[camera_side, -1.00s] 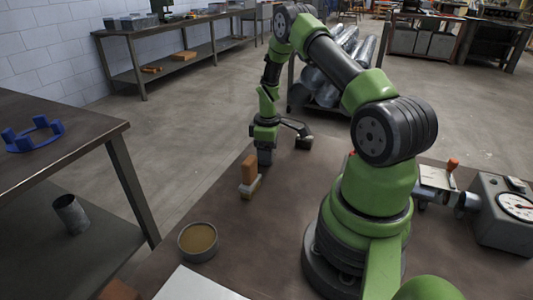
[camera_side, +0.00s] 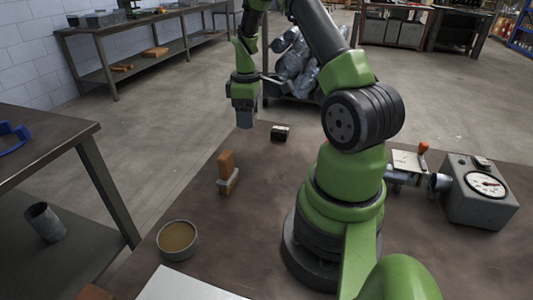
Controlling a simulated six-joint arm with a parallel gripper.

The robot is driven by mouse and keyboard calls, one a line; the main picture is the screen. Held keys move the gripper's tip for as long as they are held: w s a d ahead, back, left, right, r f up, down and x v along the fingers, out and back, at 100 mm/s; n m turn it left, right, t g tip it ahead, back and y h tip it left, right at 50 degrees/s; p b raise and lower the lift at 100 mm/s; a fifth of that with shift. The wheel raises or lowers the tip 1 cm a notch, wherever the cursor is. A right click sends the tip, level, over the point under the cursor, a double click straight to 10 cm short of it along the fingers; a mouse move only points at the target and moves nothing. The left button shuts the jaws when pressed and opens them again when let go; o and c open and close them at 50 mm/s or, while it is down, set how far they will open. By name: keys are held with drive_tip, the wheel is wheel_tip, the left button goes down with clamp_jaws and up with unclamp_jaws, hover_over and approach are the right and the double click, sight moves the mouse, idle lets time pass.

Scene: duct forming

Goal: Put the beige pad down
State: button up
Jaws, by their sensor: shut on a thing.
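My gripper (camera_side: 244,116) points down above the far left part of the brown work table (camera_side: 250,225). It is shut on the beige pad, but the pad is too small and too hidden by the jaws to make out. A gap seems to show between the gripper and the table top. A small dark block with a pale top (camera_side: 280,132) stands on the table, just right of the gripper and apart from it.
An orange-and-grey block (camera_side: 227,172) and a round tin of tan material (camera_side: 178,240) stand at left. A white sheet (camera_side: 185,287) lies in front. A grey gauge box (camera_side: 480,192) is at right. The table's middle is largely clear.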

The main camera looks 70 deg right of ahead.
drive_tip(key=m, duration=0.2)
hover_over(287, 175)
wheel_tip(287, 175, down, 10)
drive_tip(key=shift+r, duration=0.2)
idle(0.3)
drive_tip(key=shift+f, duration=0.2)
drive_tip(key=o, duration=1)
drive_tip(key=shift+c, duration=0.2)
drive_tip(key=shift+r, duration=0.1)
